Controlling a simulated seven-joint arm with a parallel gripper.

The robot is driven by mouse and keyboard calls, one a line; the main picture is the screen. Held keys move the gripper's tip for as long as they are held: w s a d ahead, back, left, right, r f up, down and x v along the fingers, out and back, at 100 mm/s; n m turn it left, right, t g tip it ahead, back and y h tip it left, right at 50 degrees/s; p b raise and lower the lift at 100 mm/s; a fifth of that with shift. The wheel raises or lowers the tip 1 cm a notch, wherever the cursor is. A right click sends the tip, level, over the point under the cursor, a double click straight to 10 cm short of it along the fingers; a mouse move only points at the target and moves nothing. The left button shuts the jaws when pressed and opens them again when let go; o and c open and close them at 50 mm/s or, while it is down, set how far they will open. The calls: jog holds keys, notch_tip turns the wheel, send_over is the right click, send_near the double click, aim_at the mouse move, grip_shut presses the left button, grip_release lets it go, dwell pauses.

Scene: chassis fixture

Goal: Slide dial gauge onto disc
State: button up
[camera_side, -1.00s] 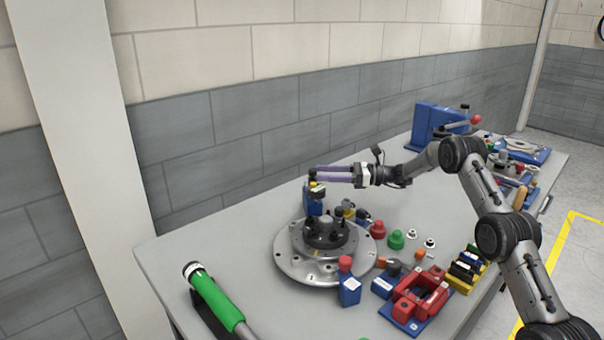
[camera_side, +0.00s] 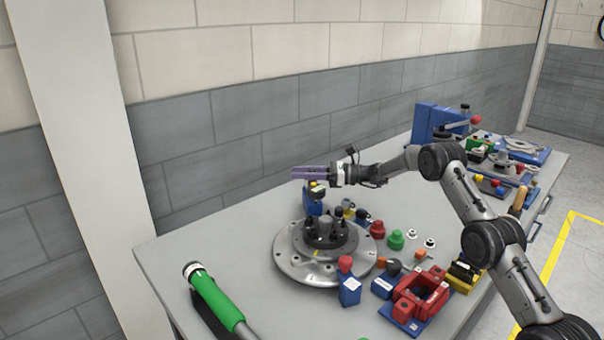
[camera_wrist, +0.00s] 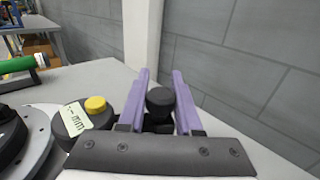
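The round silver disc (camera_side: 290,262) lies on the table with a black hub in its middle. What looks like the dial gauge (camera_side: 318,189), dark with a yellow cap, sits on a blue block (camera_side: 313,207) behind the disc. In the wrist view the gauge (camera_wrist: 72,122) shows its yellow cap and a pale label. My gripper (camera_side: 296,173) is level, just above the gauge. Its two purple fingers (camera_wrist: 161,72) are parted, with a black knob (camera_wrist: 160,98) between them. I cannot tell whether they touch the knob, or whether it belongs to the gauge.
A blue block with a red knob (camera_side: 349,290) stands at the disc's front edge. A red fixture (camera_side: 418,295), a green knob (camera_side: 396,240) and a red knob (camera_side: 377,229) stand to the right. A green cylinder (camera_side: 213,300) lies at front left.

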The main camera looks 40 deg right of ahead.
grip_shut()
dwell(1.1)
